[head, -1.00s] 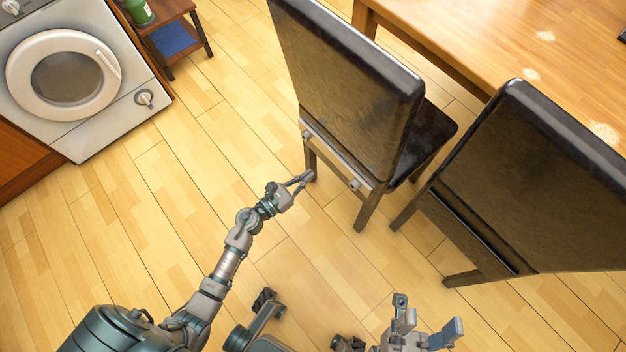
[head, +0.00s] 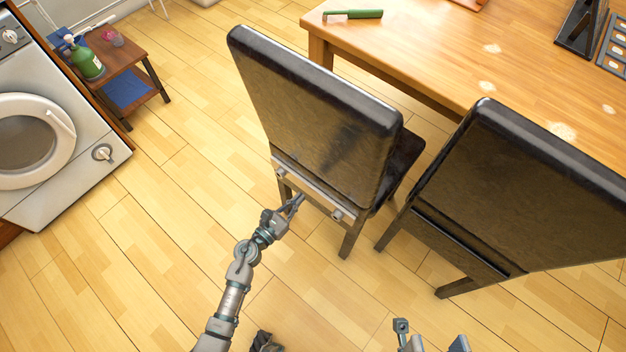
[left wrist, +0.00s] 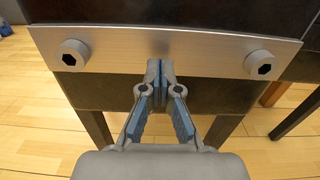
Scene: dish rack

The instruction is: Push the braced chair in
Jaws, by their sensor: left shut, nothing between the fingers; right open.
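The braced chair (head: 318,120) is dark, with a grey metal bar bolted across its lower back. Its back faces me, and its seat points toward the wooden table (head: 420,55). The metal brace (head: 312,190) also shows close up in the left wrist view (left wrist: 165,50), with a bolt at each end. My left gripper (head: 298,200) is shut and empty, its tips at the lower edge of the brace; whether they touch it I cannot tell. In the left wrist view its closed tips (left wrist: 160,68) lie near the bar's middle. My right gripper (head: 432,338) is open, low in the head view, partly cut off.
A second dark chair (head: 520,190) without a visible metal bar stands close on the right. A white washing machine (head: 45,150) and a small side table (head: 120,75) with a green bottle stand at left. The floor between them and the braced chair is clear.

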